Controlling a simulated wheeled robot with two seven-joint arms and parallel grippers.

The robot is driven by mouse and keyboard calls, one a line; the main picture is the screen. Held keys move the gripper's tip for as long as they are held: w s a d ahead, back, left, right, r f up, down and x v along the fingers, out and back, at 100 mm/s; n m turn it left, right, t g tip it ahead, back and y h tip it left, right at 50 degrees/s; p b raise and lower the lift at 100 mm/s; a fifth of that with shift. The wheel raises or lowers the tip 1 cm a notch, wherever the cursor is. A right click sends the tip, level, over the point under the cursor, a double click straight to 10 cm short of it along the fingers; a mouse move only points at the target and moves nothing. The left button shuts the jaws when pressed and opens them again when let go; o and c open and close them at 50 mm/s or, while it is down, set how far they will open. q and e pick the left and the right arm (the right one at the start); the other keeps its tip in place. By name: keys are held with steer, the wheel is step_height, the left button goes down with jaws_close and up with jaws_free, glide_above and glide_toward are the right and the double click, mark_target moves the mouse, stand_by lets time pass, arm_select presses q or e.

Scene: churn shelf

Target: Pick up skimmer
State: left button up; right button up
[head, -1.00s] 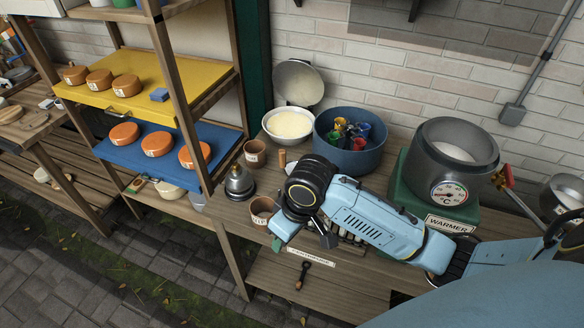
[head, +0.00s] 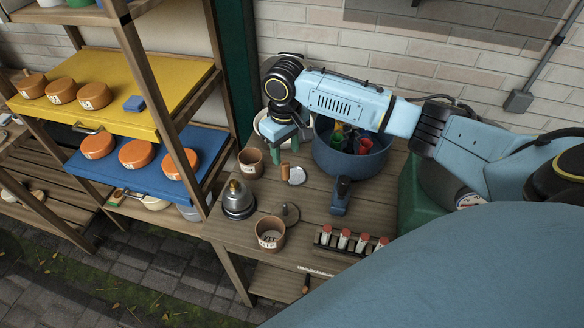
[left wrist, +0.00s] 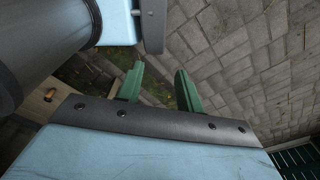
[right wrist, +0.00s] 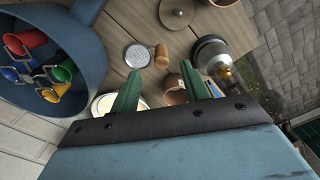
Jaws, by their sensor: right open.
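The skimmer, a pale perforated disc (head: 297,176) with a short wooden handle (head: 284,169), lies on the wooden bench. In the right wrist view its disc (right wrist: 138,55) and handle (right wrist: 161,57) lie beyond my fingertips. My right gripper (head: 289,147) is open and empty, pointing down above the bench just behind the skimmer. Its green fingers also show apart in the right wrist view (right wrist: 157,82). My left gripper (left wrist: 160,82) is open and empty over the paving, and is outside the head view.
A blue tub (head: 350,160) with coloured cups stands right of the skimmer. A brown cup (head: 251,162) and metal pot (head: 238,201) stand left. A round lid (head: 290,213), a blue upright tool (head: 341,196) and a tube rack (head: 350,243) are nearer. A white bowl (right wrist: 103,106) is partly hidden.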

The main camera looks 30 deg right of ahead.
mark_target(286, 164)
step_height(286, 164, down, 3)
steer(key=shift+w+r, duration=0.15)
steer(key=shift+r, duration=0.05)
step_height(286, 164, down, 2)
steer(key=shift+f, duration=0.1)
step_height(286, 164, down, 2)
steer(key=shift+a+f, duration=0.1)
steer(key=shift+f, duration=0.6)
steer(key=c, duration=0.9)
arm_select(q)
steer(key=shift+w+r, duration=0.2)
steer(key=shift+w, duration=0.2)
arm_select(e)
steer(key=shift+c, duration=0.2)
